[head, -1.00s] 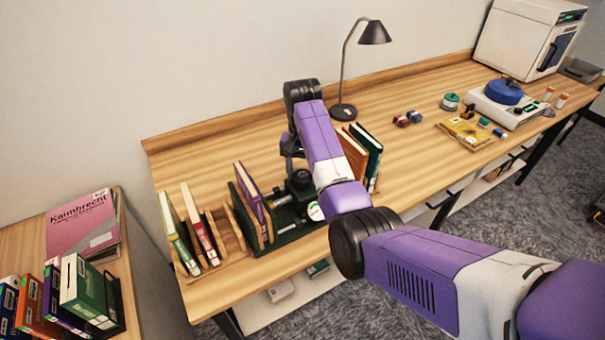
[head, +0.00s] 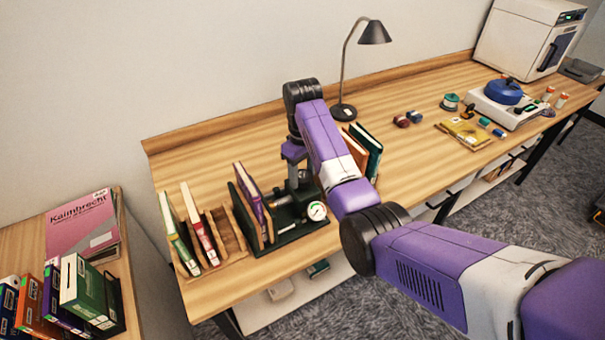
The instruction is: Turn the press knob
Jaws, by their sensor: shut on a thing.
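The dark green book press (head: 294,232) stands on the wooden bench, with a round white dial (head: 317,211) on its right front. Upright books (head: 249,201) stand at the left part of the press. My gripper (head: 298,182) points down over the press, shut on the press knob. The knob is mostly hidden by the gripper and my arm, so its angle cannot be made out.
Books in a wooden rack (head: 202,232) stand left of the press. An orange book and a dark green book (head: 366,150) stand close behind my arm. A desk lamp (head: 344,110) rises behind. The bench is clear at the back left.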

